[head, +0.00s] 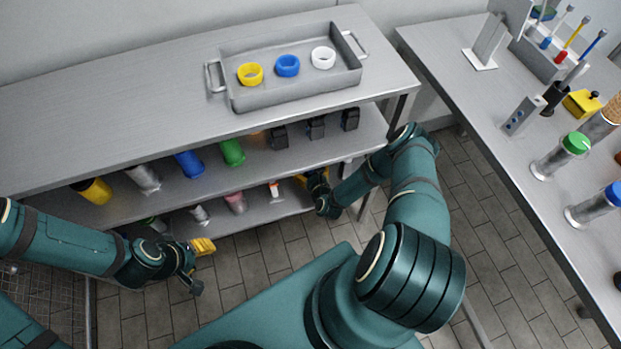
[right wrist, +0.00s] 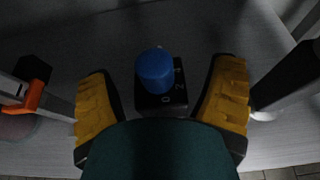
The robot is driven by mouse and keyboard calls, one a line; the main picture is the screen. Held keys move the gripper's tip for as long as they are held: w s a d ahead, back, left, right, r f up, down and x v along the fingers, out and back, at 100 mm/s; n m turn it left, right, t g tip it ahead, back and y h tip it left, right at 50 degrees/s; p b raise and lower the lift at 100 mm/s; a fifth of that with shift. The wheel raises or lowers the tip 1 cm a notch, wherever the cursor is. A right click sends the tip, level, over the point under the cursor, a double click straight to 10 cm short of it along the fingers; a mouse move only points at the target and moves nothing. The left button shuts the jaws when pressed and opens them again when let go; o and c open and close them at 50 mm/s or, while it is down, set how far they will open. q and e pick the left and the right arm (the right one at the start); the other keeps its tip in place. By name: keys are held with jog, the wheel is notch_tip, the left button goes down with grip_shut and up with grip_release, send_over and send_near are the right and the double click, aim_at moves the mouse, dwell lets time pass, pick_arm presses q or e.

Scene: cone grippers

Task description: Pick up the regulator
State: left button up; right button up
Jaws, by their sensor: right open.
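The regulator (right wrist: 155,72) looks to be the black block with a round blue knob and white numbers on its face, standing on a grey shelf in the right wrist view. My right gripper (right wrist: 162,105) is open, with one yellow-padded finger on each side of it and gaps between. I cannot tell how deep the fingers reach. In the head view my right gripper (head: 310,184) is at the lower shelf's right end, and the regulator cannot be made out there. My left gripper (head: 200,262) hangs in front of the shelves at the left; its opening is unclear.
The lower shelf (head: 260,214) also holds an orange-and-white item (head: 274,190), left of the right gripper, and several containers. The middle shelf (head: 215,175) above carries cups and black boxes. A tray (head: 285,98) with three rings is on top. A side table (head: 450,70) stands at right.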

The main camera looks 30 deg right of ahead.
jog(key=c, duration=1.4)
